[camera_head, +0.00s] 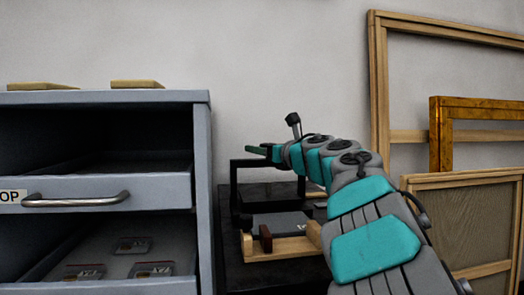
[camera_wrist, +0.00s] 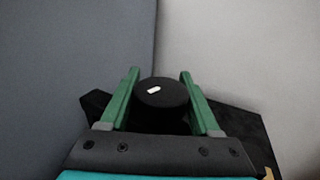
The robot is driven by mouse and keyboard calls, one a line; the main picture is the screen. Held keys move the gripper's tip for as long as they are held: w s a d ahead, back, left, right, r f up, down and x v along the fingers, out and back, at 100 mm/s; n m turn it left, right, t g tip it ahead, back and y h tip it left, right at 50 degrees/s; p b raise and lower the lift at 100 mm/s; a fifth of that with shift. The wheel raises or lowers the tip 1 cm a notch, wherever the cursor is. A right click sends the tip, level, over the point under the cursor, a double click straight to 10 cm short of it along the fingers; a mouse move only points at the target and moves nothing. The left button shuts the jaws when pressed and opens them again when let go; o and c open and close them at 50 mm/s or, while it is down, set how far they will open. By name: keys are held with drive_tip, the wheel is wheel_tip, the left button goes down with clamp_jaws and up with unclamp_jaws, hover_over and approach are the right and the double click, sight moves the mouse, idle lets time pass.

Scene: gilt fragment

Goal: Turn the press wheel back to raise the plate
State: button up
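The press shows as a black frame (camera_head: 236,185) on a dark bench, largely hidden behind my arm in the head view. My gripper (camera_head: 262,151) is level with the top of this frame. In the wrist view, the two green fingers of my gripper (camera_wrist: 160,80) stand apart on either side of a round black part (camera_wrist: 162,97) with a small white mark. A grey slab (camera_head: 275,226) lies low at the press; the plate is not clear.
A grey cabinet (camera_head: 202,190) with open drawers stands close on the left, its handle (camera_head: 75,200) jutting forward. A wooden piece (camera_head: 285,248) lies at the bench front. Wooden frames (camera_head: 378,90) and a gilt frame (camera_head: 440,135) lean on the right. The wall above the press is bare.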

drive_tip(key=o, duration=0.3)
drive_tip(key=shift+f, duration=0.1)
drive_tip(key=shift+o, duration=0.2)
drive_tip(key=shift+s+d, duration=0.1)
drive_tip(key=shift+s+d+f, duration=0.1)
drive_tip(key=shift+s+d, duration=0.35)
drive_tip(key=b+v, duration=0.1)
drive_tip(key=v, duration=0.5)
drive_tip(key=shift+s+b, duration=0.2)
drive_tip(key=shift+b, duration=0.15)
